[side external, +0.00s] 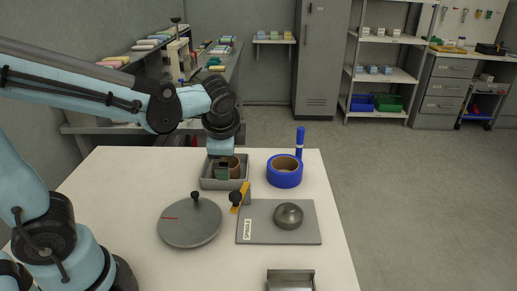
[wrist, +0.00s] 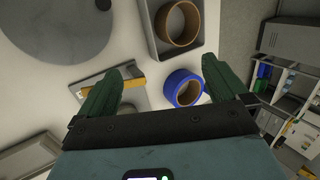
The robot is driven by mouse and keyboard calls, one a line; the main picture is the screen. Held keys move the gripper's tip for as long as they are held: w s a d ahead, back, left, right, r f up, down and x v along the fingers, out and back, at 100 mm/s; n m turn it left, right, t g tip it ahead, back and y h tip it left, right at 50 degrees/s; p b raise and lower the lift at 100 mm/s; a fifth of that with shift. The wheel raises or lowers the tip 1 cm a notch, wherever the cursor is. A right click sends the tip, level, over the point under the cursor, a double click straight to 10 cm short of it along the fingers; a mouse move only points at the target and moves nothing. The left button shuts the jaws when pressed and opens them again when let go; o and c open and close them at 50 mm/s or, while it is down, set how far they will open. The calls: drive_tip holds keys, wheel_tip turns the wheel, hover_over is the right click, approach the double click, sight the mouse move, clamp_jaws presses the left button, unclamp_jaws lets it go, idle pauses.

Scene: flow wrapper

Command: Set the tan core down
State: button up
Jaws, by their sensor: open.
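The tan core (side external: 236,164) stands in a grey tray (side external: 224,185) at the back of the table. In the wrist view the tan core (wrist: 162,35) shows as an open ring inside the tray's walls (wrist: 150,32). My gripper (side external: 221,171) is open and hangs over the tray, its dark green fingers partly covering the core in the side view. In the wrist view my gripper (wrist: 166,68) has its fingers wide apart with nothing held between them. The core appears beyond the fingertips. Whether a finger touches the core or tray cannot be told.
A blue roll (side external: 285,179) with a tan inner ring lies right of the tray, with a blue upright cylinder (side external: 300,142) behind it. A grey round disc (side external: 188,226) with a knob and a grey spindle plate (side external: 306,233) with a metal dome sit in front.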

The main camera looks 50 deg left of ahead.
drive_tip(key=s+d+n+t+h, duration=0.3)
drive_tip(key=s+n+h, duration=0.1)
drive_tip(key=n, duration=0.4)
drive_tip(key=shift+s+d+r+n+t+h, duration=0.2)
drive_tip(key=shift+s+n+t+h, duration=0.15)
drive_tip(key=shift+s, duration=0.55)
